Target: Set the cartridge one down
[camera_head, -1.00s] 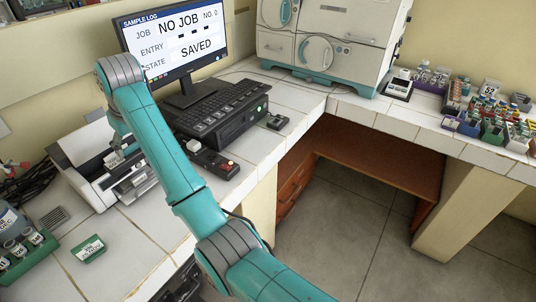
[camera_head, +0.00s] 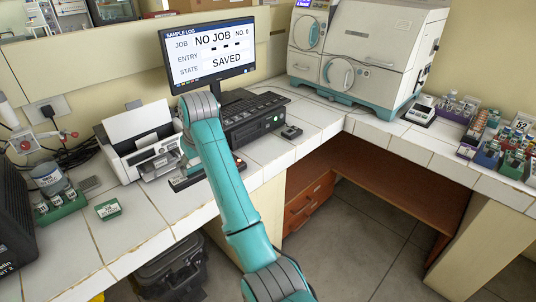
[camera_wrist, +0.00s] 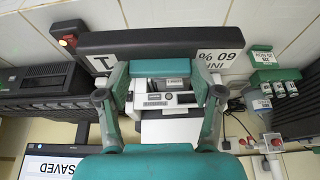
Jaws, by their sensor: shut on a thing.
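In the wrist view my gripper (camera_wrist: 166,72) has its two fingers on either side of a teal block (camera_wrist: 168,66), which I take to be cartridge one. The block spans the gap between the fingers. Behind it is a long black unit (camera_wrist: 150,42) with upside-down white labels and a lit red switch at its left end. In the head view this black unit (camera_head: 186,184) lies on the counter in front of the printer (camera_head: 152,150). I cannot tell whether the block touches the unit.
A green block (camera_head: 108,209) and a green rack of vials (camera_head: 62,207) stand left on the tiled counter. Bare counter lies between the green block and the black unit.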

